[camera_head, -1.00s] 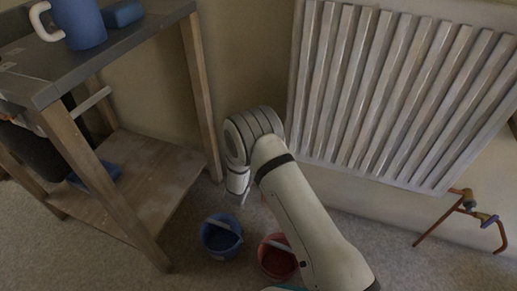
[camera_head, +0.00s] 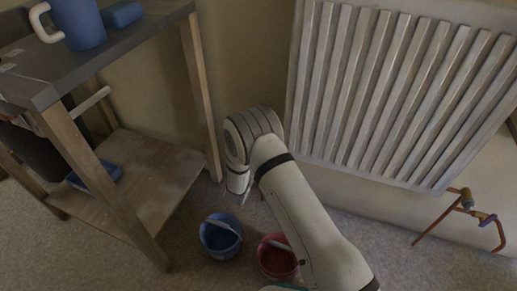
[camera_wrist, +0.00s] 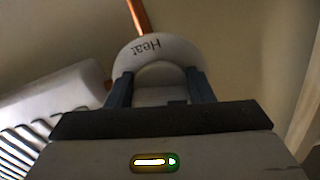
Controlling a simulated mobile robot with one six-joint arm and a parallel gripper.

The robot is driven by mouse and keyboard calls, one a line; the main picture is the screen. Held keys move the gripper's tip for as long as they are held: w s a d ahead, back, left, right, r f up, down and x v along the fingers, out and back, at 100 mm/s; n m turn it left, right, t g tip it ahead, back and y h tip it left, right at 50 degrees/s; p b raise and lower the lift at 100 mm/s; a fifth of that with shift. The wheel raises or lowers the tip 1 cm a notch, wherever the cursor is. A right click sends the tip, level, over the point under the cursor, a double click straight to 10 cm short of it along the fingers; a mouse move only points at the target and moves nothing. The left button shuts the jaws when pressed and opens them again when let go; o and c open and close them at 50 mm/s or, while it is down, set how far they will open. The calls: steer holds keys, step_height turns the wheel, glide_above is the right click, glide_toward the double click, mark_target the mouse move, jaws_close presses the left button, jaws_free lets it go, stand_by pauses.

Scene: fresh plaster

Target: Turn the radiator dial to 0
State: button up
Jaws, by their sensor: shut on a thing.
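The radiator dial (camera_wrist: 157,50) is a pale round knob with the word "Heat" on it, upside down in the wrist view. My gripper (camera_wrist: 158,82) is shut on the dial, with one dark finger on each side of it. No dial number can be read. In the head view, the white ribbed radiator (camera_head: 395,95) is on the wall at the right.
A copper pipe (camera_wrist: 139,18) meets the dial. A wooden bench (camera_head: 195,85) with a blue mug (camera_head: 78,24) stands at left. A blue bucket (camera_head: 221,238) and a red bucket (camera_head: 277,258) are on the floor close to my arm. Copper pipework (camera_head: 466,205) is at lower right.

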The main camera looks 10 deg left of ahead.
steer(key=o, duration=0.9)
steer(key=s, duration=0.2)
steer(key=s+p, duration=0.1)
steer(key=s, duration=0.2)
steer(key=s+a+p, duration=0.1)
steer(key=s, duration=0.1)
steer(key=shift+s, duration=0.35)
